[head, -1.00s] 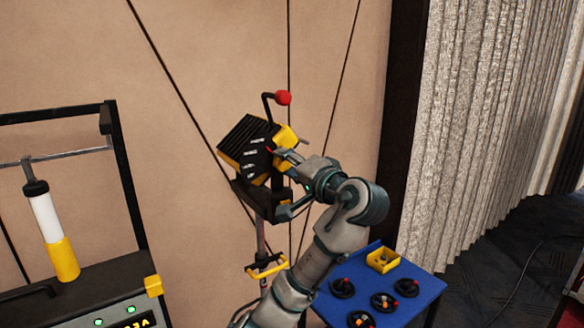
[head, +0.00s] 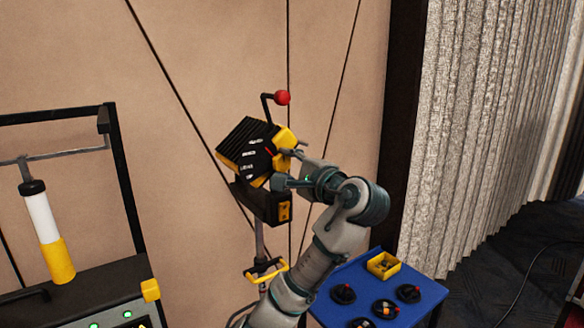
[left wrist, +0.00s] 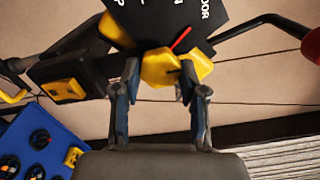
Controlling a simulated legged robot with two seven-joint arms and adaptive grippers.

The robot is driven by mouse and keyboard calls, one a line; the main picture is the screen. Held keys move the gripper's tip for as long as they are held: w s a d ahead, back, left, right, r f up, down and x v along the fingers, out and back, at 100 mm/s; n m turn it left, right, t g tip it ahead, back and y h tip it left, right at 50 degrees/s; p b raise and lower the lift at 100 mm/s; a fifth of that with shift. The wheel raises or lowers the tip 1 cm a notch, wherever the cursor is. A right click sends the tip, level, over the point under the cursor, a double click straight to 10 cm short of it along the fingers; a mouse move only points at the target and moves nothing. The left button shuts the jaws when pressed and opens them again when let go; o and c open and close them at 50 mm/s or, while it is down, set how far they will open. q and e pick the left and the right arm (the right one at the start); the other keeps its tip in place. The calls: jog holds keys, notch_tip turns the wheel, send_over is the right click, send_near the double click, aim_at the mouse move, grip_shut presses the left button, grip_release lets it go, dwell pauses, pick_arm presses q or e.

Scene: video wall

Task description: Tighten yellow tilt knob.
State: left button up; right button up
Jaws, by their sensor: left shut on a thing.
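The yellow tilt knob (head: 286,138) is on the right side of a black finned device with white lettering (head: 243,148), mounted on a stand. A red pointer shows beside the knob. In the left wrist view the yellow knob (left wrist: 160,68) lies between the fingertips, with the red pointer (left wrist: 181,39) just above it. My left gripper (head: 287,166) reaches in from below right; in the left wrist view its fingers (left wrist: 157,82) are closed on the knob. The fingers and wrist cover part of the knob in the head view. My right gripper is not in view.
A bent black lever with a red ball (head: 282,97) rises above the device. A black bracket (head: 262,202) is below it. A blue table (head: 425,285) with black knobs and a yellow box (head: 383,264) stands lower right. Thin cables run along the beige wall.

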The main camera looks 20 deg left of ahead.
pick_arm(q)
jog(key=shift+a+r, duration=0.15)
dwell(0.3)
jog(key=o, duration=0.9)
jog(key=shift+o, duration=1.2)
jog(key=shift+w+a, duration=0.15)
jog(key=shift+w+a+f, duration=0.15)
jog(key=shift+a+f, duration=0.1)
jog(key=shift+s+d, duration=0.15)
jog(key=shift+s, duration=0.05)
jog(key=v, duration=1.1)
jog(key=shift+f, duration=0.15)
